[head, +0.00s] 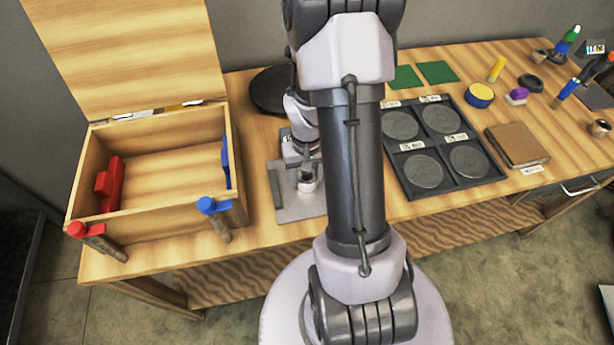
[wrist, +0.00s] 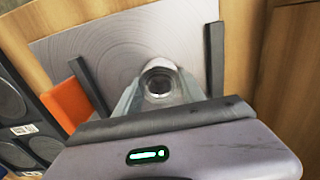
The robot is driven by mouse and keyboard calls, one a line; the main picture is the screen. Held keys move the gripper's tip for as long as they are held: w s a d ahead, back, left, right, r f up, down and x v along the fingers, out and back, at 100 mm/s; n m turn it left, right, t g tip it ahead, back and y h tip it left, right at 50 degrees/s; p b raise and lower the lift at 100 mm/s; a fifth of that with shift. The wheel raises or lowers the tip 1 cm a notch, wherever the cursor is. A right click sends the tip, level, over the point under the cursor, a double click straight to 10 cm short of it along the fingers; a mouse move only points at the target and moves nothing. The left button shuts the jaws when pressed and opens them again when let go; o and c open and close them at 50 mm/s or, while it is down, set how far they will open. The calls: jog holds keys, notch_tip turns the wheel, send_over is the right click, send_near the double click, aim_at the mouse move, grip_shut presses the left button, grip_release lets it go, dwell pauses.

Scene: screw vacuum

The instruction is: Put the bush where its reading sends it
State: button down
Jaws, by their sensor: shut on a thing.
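The bush (wrist: 160,80) is a small silvery ring with a dark hole, seen end-on in the wrist view. My gripper (wrist: 158,92) is shut on it, with a finger on each side. Behind it in that view is a grey metal plate (wrist: 120,45) with dark bars along two sides. In the head view my gripper (head: 306,183) is low over this plate (head: 298,208), left of my arm. The bush is too small to tell apart from the fingers there. I cannot tell whether it touches the plate. No reading is legible.
A dark tray (head: 432,143) with several round, labelled pockets lies right of my arm. An open wooden box (head: 170,120) with red and blue parts stands at left. A brown book (head: 518,144), green pads (head: 437,71) and small tools are farther right. An orange part (wrist: 68,106) lies beside the plate.

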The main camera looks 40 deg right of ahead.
jog(key=shift+f, duration=0.15)
jog(key=c, duration=0.7)
grip_release()
